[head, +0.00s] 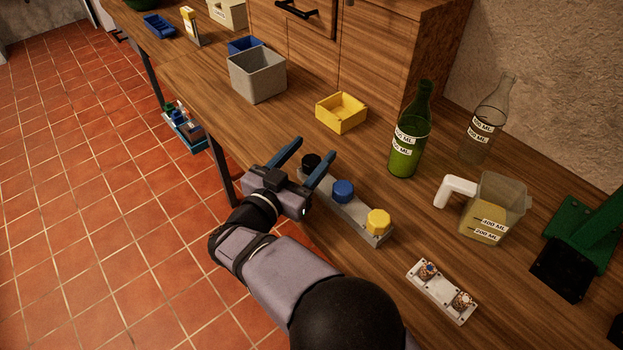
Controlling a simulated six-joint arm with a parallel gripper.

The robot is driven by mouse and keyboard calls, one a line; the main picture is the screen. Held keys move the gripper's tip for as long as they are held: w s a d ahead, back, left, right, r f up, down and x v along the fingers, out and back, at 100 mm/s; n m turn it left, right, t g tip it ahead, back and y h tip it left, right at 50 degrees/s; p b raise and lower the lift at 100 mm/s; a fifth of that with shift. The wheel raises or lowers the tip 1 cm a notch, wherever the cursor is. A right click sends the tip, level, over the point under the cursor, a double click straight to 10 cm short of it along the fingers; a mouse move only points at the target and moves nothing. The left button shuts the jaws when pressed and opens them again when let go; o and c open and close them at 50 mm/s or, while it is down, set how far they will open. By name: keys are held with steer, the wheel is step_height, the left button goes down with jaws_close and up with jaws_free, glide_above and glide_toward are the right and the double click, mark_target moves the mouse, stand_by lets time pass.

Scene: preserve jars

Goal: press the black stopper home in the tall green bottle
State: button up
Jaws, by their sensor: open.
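The tall green bottle (408,148) stands upright on the wooden bench, right of centre, with its neck bare. The black stopper (311,161) sits at the far left end of a grey rack (359,211). The same rack holds a blue stopper (343,190) in the middle and a yellow one (378,221) at the near end. My gripper (315,147) is open and empty at the rack's far end. In the picture its two blue fingers lie on either side of the black stopper. I cannot tell how high they are above it.
A clear bottle (484,125) and a measuring jug (497,204) stand right of the green bottle. A yellow box (341,113) and grey bin (257,76) lie behind the gripper. A small white tray with corks (441,292) is at the front. A green and black device (580,245) stands right.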

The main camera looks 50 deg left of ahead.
mark_target(305, 167)
steer(key=s, duration=0.1)
steer(key=s+f, duration=0.1)
steer(key=s+d+h, duration=0.1)
steer(key=shift+s+f+m+t, duration=0.1)
steer(key=shift+f+m+t, duration=0.2)
steer(key=shift+f+t, duration=0.1)
steer(key=shift+p+x, duration=0.6)
steer(key=shift+x, duration=3.15)
steer(key=shift+d, duration=0.2)
steer(key=c, duration=1.1)
